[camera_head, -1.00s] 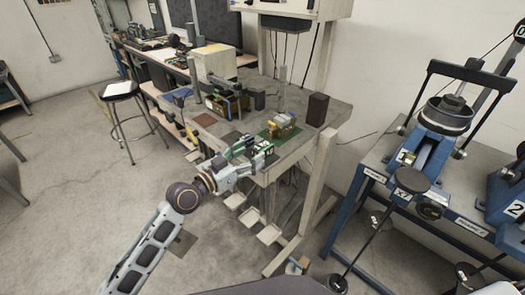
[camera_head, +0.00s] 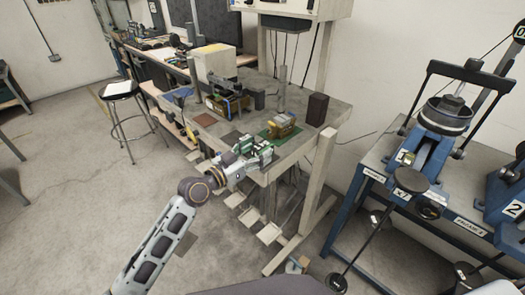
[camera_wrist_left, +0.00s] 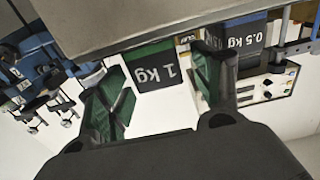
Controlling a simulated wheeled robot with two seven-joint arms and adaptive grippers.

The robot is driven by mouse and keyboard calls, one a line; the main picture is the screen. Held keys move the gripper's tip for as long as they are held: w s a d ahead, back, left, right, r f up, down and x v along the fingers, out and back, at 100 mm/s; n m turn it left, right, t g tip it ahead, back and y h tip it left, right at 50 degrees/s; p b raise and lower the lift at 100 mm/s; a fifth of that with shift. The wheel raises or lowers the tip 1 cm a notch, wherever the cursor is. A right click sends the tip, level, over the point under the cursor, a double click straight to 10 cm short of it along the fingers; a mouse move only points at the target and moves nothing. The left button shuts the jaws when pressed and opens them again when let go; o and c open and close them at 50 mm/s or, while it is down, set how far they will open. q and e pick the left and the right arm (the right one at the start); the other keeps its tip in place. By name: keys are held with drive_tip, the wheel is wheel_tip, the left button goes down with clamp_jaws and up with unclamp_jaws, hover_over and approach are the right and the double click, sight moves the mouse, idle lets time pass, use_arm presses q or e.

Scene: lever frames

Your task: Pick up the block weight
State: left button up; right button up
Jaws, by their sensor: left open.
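In the left wrist view, a dark block weight (camera_wrist_left: 157,76) with a green edge and a white "1 kg" label is between the fingers of my left gripper (camera_wrist_left: 158,92). The fingers are open, with a visible gap on each side of the block. A second dark block marked "0.5 kg" (camera_wrist_left: 238,36) is to the right, beyond the right finger. In the head view, my left gripper (camera_head: 256,157) is at the front edge of the workbench, where the blocks are too small to tell apart. My right gripper is in neither view.
The workbench (camera_head: 226,130) carries a green mat with a brass-coloured device (camera_head: 281,127), a dark upright box (camera_head: 317,109) and a larger instrument (camera_head: 226,101). A blue test frame (camera_head: 425,150) stands on a table at right. A stool (camera_head: 121,91) and open floor are at left.

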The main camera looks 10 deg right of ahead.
sight(269, 142)
use_arm(q)
drive_tip(key=shift+x, duration=0.75)
drive_tip(key=shift+w+d, duration=0.35)
drive_tip(key=shift+d, duration=0.3)
drive_tip(key=shift+w, duration=0.1)
drive_tip(key=c, duration=0.7)
clamp_jaws()
drive_tip(key=shift+r, duration=0.15)
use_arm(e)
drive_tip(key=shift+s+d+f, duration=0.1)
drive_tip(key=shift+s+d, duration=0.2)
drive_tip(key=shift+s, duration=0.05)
